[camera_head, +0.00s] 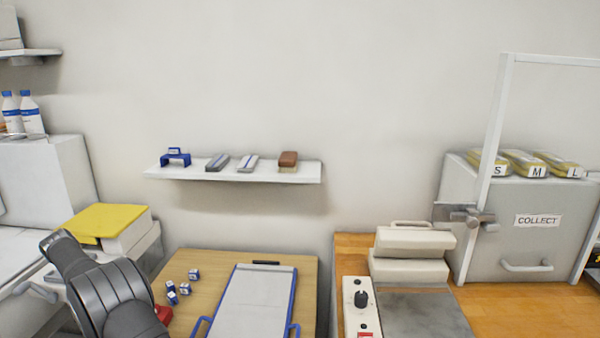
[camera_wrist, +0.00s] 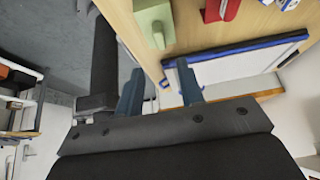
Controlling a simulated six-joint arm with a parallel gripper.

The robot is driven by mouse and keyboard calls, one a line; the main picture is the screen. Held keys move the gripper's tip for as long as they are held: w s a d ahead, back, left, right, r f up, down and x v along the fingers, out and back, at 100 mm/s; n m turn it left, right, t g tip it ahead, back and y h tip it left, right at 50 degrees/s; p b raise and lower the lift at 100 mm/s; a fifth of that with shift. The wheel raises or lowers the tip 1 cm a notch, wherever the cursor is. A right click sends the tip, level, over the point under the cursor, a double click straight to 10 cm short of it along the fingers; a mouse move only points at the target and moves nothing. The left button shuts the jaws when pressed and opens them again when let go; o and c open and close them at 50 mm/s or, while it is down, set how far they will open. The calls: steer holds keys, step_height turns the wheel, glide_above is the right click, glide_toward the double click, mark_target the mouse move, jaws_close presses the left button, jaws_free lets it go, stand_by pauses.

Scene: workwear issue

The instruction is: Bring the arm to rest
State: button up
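My gripper (camera_wrist: 159,70) shows in the wrist view with its two blue-grey fingers apart and nothing between them. It is open and empty. The fingers point toward the edge of the wooden table, near a white board with a blue frame (camera_wrist: 240,65). In the head view my dark arm is at the lower left, and the gripper itself is out of sight. The blue-framed board (camera_head: 252,305) lies on the wooden table (camera_head: 215,262) to the right of the arm.
Several small blue-and-white cubes (camera_head: 172,298) lie beside my arm. A green block (camera_wrist: 153,22) and a red object (camera_wrist: 222,9) are on the table. A wall shelf (camera_head: 235,178) stands above. A press-like device (camera_head: 412,240) and a COLLECT cabinet (camera_head: 540,240) are at right.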

steer(key=x, duration=1)
steer(key=shift+f, duration=0.1)
steer(key=r, duration=0.5)
steer(key=shift+w+d+r, duration=0.2)
steer(key=shift+d, duration=0.05)
steer(key=w+d+r+n, duration=0.1)
steer(key=w+d+r, duration=0.55)
steer(key=d, duration=0.35)
steer(key=w+d+r, duration=0.5)
steer(key=w+d, duration=0.2)
steer(key=d, duration=0.4)
steer(key=w+d+r+n, duration=0.1)
steer(key=w+d+r, duration=0.5)
steer(key=d, duration=0.4)
steer(key=w+d+r, duration=0.2)
steer(key=d+r, duration=0.2)
steer(key=d, duration=0.5)
steer(key=w+d+r+n+t, duration=0.1)
steer(key=d+r, duration=0.2)
steer(key=d, duration=0.7)
steer(key=w+d+r+t, duration=0.1)
steer(key=d+r, duration=0.3)
steer(key=d, duration=0.5)
steer(key=shift+w+d+r+n, duration=0.15)
steer(key=shift+w+r+n, duration=0.2)
steer(key=shift+w, duration=0.5)
